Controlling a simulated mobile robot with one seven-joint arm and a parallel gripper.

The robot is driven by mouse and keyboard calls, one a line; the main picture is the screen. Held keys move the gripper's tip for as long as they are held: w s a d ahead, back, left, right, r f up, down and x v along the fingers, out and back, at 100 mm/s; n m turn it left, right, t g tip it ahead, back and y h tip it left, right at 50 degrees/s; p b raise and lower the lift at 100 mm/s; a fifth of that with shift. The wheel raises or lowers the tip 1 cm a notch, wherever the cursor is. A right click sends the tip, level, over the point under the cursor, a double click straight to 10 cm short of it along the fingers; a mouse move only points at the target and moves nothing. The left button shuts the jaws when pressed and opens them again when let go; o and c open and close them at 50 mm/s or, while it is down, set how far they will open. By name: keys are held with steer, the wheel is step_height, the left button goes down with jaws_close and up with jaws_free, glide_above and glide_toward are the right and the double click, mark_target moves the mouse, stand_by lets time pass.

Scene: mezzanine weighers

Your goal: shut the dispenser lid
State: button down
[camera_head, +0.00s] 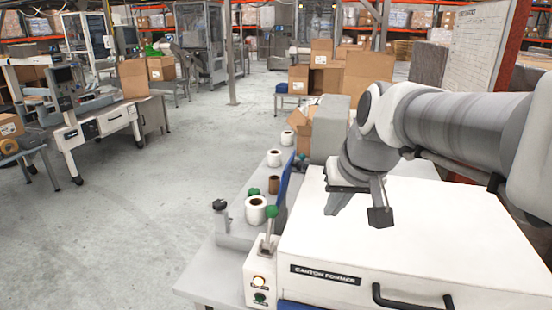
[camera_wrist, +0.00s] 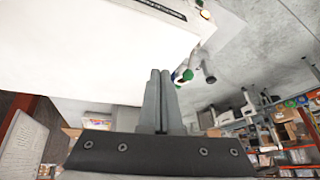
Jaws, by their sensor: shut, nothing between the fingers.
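I cannot identify the dispenser lid with certainty. A thin blue panel (camera_head: 287,176) stands tilted up beside the label rolls, at the left of the white carton former, and could be it. The grey unit (camera_head: 236,232) near it carries a large white roll (camera_head: 255,211) and dark knobs. My gripper (camera_head: 332,210) is above the white top of the carton former, to the right of the blue panel and apart from it. In the wrist view its two fingers (camera_wrist: 160,75) are together and empty.
The carton former (camera_head: 420,225) has a black front handle (camera_head: 412,298). A green-topped lever (camera_head: 269,226) rises from its control box at the near left corner. More rolls (camera_head: 274,158) stand on the bench behind. Open cartons (camera_head: 300,125) lie beyond.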

steer(key=w+d+f+m+t+y+p, duration=0.1)
steer(key=w+d, duration=0.3)
steer(key=w, duration=0.8)
steer(key=w+d+f+m+t+y+p, duration=0.15)
steer(key=w+d, duration=0.25)
steer(key=w, duration=0.8)
steer(key=shift+g, duration=0.45)
steer(key=x, duration=0.9)
steer(key=shift+w+a+r+p, duration=0.1)
steer(key=shift+w+a+p, duration=0.05)
steer(key=shift+a+p, duration=0.25)
steer(key=shift+w+a+r+p, duration=0.2)
steer(key=shift+a+r, duration=0.05)
steer(key=shift+a, duration=0.35)
steer(key=shift+w+a+r+p, duration=0.2)
steer(key=shift+a, duration=0.4)
steer(key=shift+w+a, duration=0.25)
steer(key=shift+a, duration=0.3)
steer(key=shift+a+r, duration=0.1)
steer(key=shift+r, duration=0.05)
